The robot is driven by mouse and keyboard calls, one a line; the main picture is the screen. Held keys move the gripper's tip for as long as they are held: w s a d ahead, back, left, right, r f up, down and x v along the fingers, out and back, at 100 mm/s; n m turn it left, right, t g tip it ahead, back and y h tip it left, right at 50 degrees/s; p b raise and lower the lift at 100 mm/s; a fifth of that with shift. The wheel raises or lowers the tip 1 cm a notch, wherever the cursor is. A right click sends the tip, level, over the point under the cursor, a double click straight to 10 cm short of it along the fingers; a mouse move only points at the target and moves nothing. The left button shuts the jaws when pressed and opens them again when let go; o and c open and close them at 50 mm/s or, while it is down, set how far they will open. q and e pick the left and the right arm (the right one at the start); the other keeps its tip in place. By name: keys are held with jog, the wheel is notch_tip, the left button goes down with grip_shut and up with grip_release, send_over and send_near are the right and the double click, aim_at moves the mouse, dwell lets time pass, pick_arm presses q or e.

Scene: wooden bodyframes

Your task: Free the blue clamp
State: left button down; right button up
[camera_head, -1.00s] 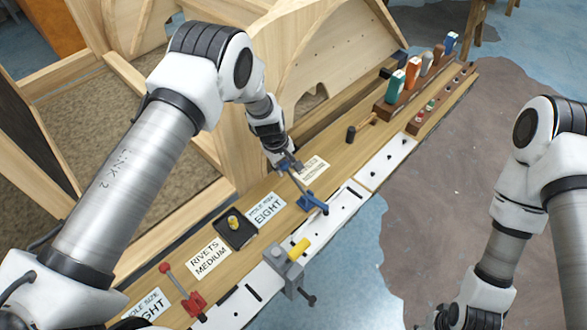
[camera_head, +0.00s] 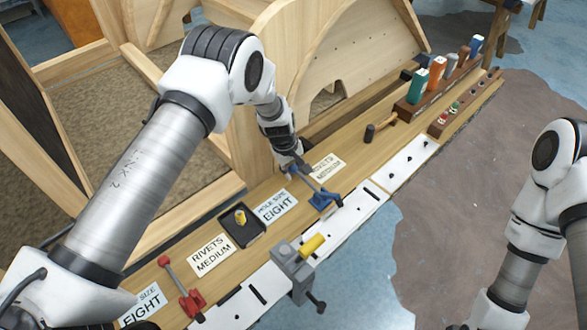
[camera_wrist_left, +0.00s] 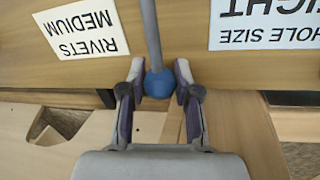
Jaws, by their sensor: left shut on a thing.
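The blue clamp (camera_head: 325,201) stands at the front edge of the wooden bench, beside the white perforated strip. Its grey lever slants up and left from the blue base to my left gripper (camera_head: 295,167). In the left wrist view, the lever's round blue knob (camera_wrist_left: 158,84) sits between the two fingers of my left gripper (camera_wrist_left: 159,72), which is shut on it. The clamp's base is outside the left wrist view. My right arm is at the right of the head view, and its gripper is out of the frame.
A grey vise (camera_head: 294,266) with a yellow piece and a red clamp (camera_head: 183,291) stand along the front edge. A black tray (camera_head: 242,229) and a hammer (camera_head: 378,130) lie on the bench. Upright wooden frames (camera_head: 330,50) rise close behind my left arm.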

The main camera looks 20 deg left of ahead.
pick_arm(q)
jog(key=shift+s+f, duration=0.2)
jog(key=c, duration=0.8)
grip_release()
jog(key=shift+a+r, duration=0.1)
jog(key=shift+w, duration=0.1)
jog(key=shift+r, duration=0.35)
jog(key=r, duration=0.3)
jog(key=s+a+r, duration=0.1)
jog(key=r, duration=0.7)
jog(key=shift+s+a, duration=0.25)
jog(key=shift+s, duration=0.15)
